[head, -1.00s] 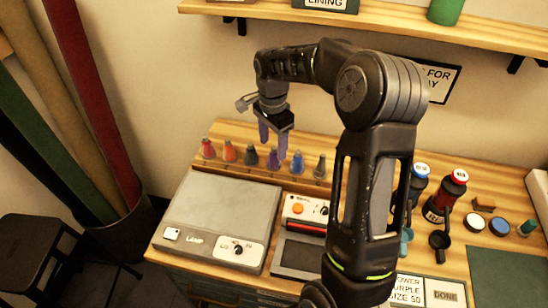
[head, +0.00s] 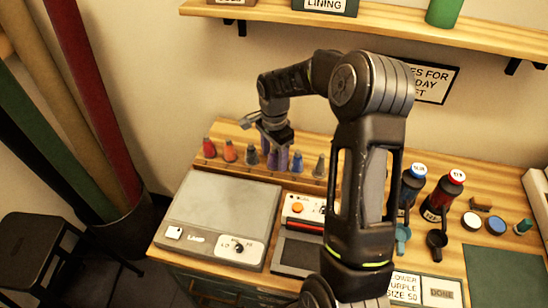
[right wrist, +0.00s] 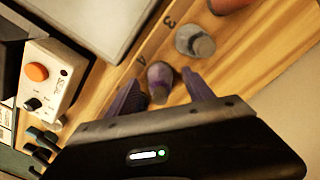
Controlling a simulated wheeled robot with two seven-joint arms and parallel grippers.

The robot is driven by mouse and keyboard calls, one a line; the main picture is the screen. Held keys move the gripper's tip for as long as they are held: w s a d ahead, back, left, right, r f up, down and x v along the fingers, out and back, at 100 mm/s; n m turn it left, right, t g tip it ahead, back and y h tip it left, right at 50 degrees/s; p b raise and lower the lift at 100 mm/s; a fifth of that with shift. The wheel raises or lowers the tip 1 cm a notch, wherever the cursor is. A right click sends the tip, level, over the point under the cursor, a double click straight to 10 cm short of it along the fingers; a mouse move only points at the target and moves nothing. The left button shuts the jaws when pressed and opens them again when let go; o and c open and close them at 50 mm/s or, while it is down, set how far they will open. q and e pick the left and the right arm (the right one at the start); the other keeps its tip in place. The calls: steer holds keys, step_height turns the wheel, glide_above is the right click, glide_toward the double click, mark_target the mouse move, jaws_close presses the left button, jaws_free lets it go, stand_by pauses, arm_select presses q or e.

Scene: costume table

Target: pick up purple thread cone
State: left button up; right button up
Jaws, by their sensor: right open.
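The purple thread cone (right wrist: 160,78) stands upright on the wooden rack, near the number 4 in the right wrist view. In the head view it (head: 272,161) is partly hidden by my right gripper (head: 275,158). The right gripper is open and points down over the cone. In the right wrist view its two purple-looking fingers (right wrist: 161,85) lie on either side of the cone, with no clear contact visible. My left gripper is not in view.
A grey cone (right wrist: 195,42) and a blue cone (head: 297,162) stand beside the purple one. Red (head: 209,147) and orange (head: 230,151) cones are farther left. A lamp box (head: 222,212) and a small device with an orange button (head: 300,208) sit in front.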

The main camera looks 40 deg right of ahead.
steer(key=shift+c, duration=0.4)
jaws_close()
stand_by(0.4)
steer(key=shift+r, duration=0.1)
step_height(320, 180, up, 10)
steer(key=shift+f+b, duration=0.1)
steer(key=shift+b, duration=0.8)
